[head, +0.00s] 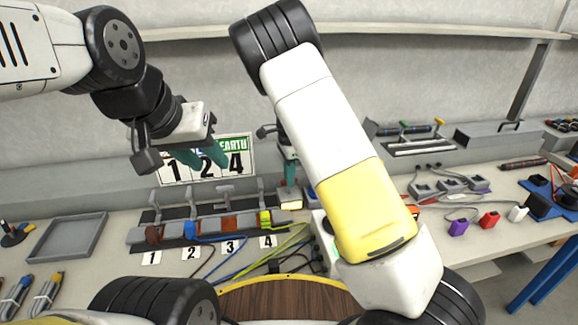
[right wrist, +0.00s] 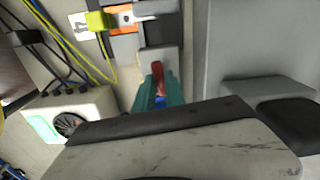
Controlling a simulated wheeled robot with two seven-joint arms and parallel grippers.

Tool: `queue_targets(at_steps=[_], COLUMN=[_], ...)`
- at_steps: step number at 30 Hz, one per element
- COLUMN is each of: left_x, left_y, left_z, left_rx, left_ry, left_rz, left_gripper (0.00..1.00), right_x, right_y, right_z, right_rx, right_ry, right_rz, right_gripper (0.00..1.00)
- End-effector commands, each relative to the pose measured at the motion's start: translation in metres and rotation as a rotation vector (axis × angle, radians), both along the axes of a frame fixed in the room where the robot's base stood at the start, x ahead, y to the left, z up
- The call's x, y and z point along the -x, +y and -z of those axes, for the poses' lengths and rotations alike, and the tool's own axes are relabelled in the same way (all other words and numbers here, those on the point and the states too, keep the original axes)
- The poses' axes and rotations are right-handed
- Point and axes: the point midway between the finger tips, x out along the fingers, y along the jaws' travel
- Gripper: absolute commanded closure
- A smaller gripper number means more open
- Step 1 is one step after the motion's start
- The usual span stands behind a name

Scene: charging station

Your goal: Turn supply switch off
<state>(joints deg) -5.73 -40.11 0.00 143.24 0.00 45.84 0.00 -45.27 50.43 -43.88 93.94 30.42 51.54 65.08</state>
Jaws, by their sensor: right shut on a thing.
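The supply switch shows in the right wrist view as a red lever (right wrist: 157,70) on a grey mount (right wrist: 158,58). My right gripper (right wrist: 158,92) has its teal fingers shut around the lever. In the head view my right gripper (head: 290,172) points down at the back of the bench, right of the number sign; the lever is hidden there. My left gripper (head: 203,157) hangs in the air in front of the sign, its teal fingers apart and empty.
A row of numbered connectors (head: 210,228) with coloured cables lies left of the switch. A white box with a fan (right wrist: 75,118) stands near it. A grey tray (head: 68,238) is at the left. Several chargers and coloured plugs (head: 489,220) lie at the right.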

Motion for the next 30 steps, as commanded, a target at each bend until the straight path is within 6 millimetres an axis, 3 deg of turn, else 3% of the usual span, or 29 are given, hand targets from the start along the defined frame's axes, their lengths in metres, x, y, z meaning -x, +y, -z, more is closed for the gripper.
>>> queue_targets(at_steps=[30], left_x=[0.0000], left_y=[0.0000], left_z=[0.0000], left_rx=[0.000], left_ry=[0.000], left_rz=[0.000], left_gripper=[0.64], right_x=[-0.0016], right_y=[-0.0010], right_z=[-0.0014], right_rx=[0.000], right_ry=[-0.004], right_rz=[-0.930], right_gripper=[1.00])
